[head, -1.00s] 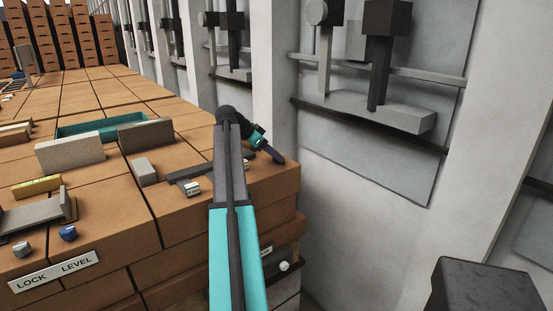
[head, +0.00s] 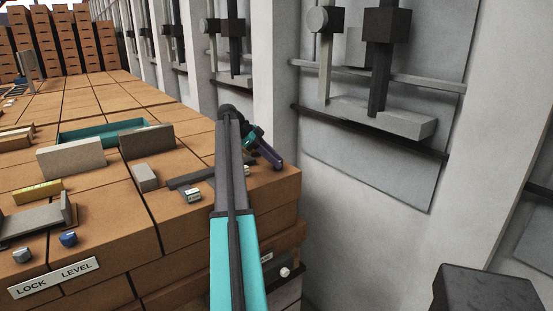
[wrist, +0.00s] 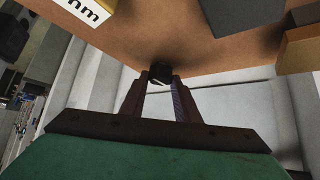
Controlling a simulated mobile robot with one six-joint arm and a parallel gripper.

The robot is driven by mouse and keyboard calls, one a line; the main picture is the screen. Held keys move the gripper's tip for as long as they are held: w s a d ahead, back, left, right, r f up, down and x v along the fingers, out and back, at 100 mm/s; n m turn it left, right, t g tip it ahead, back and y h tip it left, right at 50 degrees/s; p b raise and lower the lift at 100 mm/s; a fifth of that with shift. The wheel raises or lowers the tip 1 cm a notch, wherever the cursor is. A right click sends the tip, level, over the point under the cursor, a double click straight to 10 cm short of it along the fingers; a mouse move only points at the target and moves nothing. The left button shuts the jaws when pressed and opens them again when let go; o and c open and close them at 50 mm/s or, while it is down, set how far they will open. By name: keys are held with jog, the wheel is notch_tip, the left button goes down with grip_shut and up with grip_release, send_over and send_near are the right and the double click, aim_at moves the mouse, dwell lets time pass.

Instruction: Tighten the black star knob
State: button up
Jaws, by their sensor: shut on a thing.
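The black star knob (wrist: 160,72) shows in the wrist view at the near edge of the brown brick surface. It sits between the tips of my gripper (wrist: 158,84), whose two dark reddish fingers close on its sides. The knob's lobes are too dark and small to make out. In the head view my gripper (head: 270,155) is at the right front corner of the brown bench, partly behind my arm. The knob cannot be made out there.
Grey blocks (head: 71,157) and a teal tray (head: 75,131) stand on the brown bench (head: 180,218). A grey wall panel (head: 375,165) rises to the right.

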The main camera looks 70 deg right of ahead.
jog(key=shift+w+a, duration=0.1)
jog(key=shift+w, duration=0.05)
jog(key=o, duration=1)
jog(key=shift+o, duration=0.2)
